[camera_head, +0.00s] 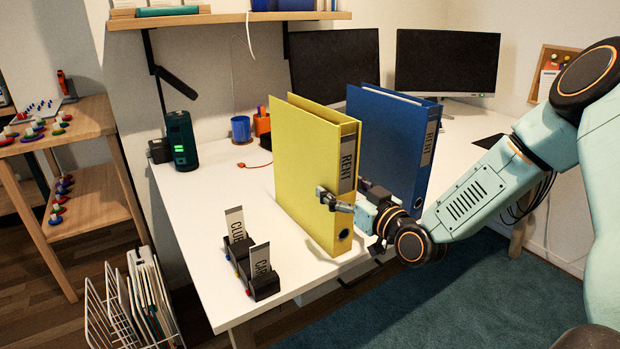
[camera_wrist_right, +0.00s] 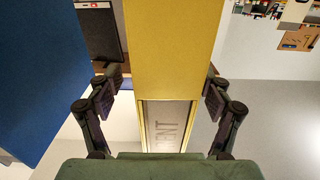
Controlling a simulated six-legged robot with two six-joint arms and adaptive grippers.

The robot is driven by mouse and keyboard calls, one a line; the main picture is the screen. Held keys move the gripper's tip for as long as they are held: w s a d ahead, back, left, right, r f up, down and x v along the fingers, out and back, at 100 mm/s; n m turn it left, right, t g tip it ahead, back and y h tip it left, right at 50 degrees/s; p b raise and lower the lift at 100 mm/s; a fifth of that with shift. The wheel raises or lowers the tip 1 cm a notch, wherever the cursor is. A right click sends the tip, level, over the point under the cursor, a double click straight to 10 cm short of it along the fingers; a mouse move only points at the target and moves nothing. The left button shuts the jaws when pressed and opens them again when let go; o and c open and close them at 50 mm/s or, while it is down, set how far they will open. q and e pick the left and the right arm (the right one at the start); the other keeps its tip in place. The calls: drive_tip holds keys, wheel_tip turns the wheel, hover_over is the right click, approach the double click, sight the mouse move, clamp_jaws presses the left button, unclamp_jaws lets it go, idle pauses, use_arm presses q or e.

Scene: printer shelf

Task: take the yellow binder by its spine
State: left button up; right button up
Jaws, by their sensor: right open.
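The yellow binder (camera_head: 305,170) stands upright on the white desk, its labelled spine facing my right arm. My right gripper (camera_head: 345,195) is at the spine, below the label, with one finger on each side of the binder. In the right wrist view the yellow binder (camera_wrist_right: 172,50) lies between the two open fingers of the right gripper (camera_wrist_right: 160,95), with visible gaps on both sides. Its label shows close to the palm. My left gripper is in neither view.
A blue binder (camera_head: 390,140) stands just right of the yellow one, close to one finger. Two small black card holders (camera_head: 240,250) stand at the front left of the desk (camera_head: 200,210). Two monitors (camera_head: 447,62), a blue cup (camera_head: 240,128) and an orange cup are behind.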

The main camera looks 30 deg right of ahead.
sight(309, 170)
drive_tip(key=shift+w+a+r, duration=0.3)
drive_tip(key=shift+w+a, duration=0.4)
drive_tip(key=shift+w, duration=0.2)
drive_tip(key=shift+w+d+f, duration=0.1)
drive_tip(key=shift+d+f, duration=0.1)
drive_tip(key=shift+d, duration=0.3)
drive_tip(key=shift+a+r, duration=0.2)
drive_tip(key=shift+a, duration=0.2)
drive_tip(key=c, duration=0.5)
drive_tip(key=shift+d+f, duration=0.15)
drive_tip(key=shift+d, duration=0.1)
drive_tip(key=c, duration=0.4)
drive_tip(key=shift+a, duration=0.15)
drive_tip(key=c, duration=0.4)
clamp_jaws()
